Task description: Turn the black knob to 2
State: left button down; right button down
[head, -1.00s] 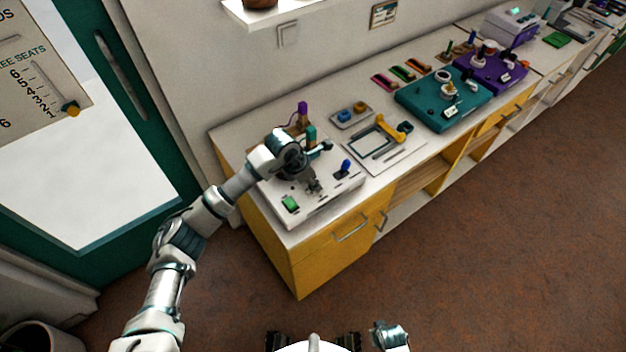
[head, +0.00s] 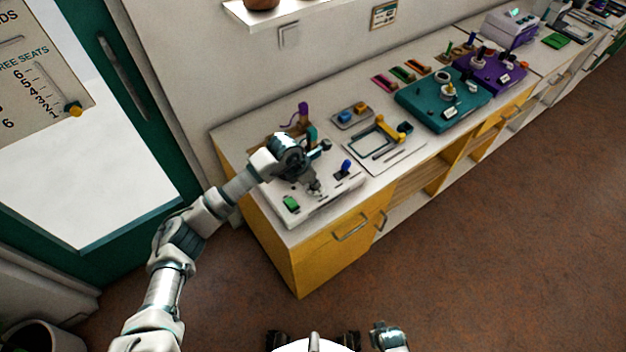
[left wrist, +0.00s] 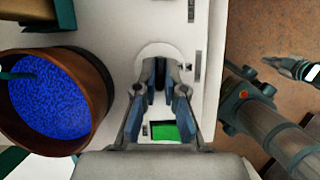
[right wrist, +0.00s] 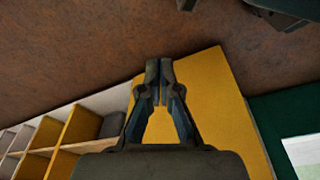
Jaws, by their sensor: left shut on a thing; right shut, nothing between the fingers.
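A white board (head: 329,203) lies at the near left end of the counter. My left gripper (head: 315,187) reaches down onto it. In the left wrist view the left gripper (left wrist: 160,68) is shut on a small dark thing, apparently the black knob, over a pale round dial plate (left wrist: 148,50). The fingers hide most of the knob, and no dial numbers or pointer can be read. My right gripper (right wrist: 159,68) is shut and empty, away from the board, with the floor and yellow cabinet behind it.
The board also carries a green piece (head: 291,202) and a blue-topped lever (head: 345,166). A brown bowl of blue beads (left wrist: 55,100) is beside the left gripper. A frame with a yellow handle (head: 388,130) and a teal board (head: 425,108) stand further right.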

pick_arm(q)
jog(key=n, duration=0.1)
jog(key=n+p, duration=0.1)
jog(key=n+t+y+p, duration=0.1)
jog(key=n, duration=0.1)
jog(key=shift+r, duration=0.25)
jog(key=shift+d+n+t+y, duration=0.15)
jog(key=shift+n+t+y, duration=0.25)
jog(key=shift+n, duration=0.8)
jog(key=shift+n+y+p, duration=0.35)
jog(key=shift+n+y, duration=0.05)
jog(key=shift+n, duration=0.7)
pick_arm(e)
jog(key=s+f, duration=0.4)
jog(key=f, duration=0.2)
jog(key=shift+d+f, duration=0.2)
pick_arm(q)
jog(key=c, duration=1.3)
grip_release()
jog(key=shift+f, duration=0.2)
jog(key=shift+o, duration=0.2)
jog(key=shift+s+r, duration=0.1)
jog(key=shift+r, duration=0.1)
jog(key=v, duration=1.1)
jog(key=shift+r, duration=0.2)
pick_arm(e)
jog(key=shift+s, duration=0.1)
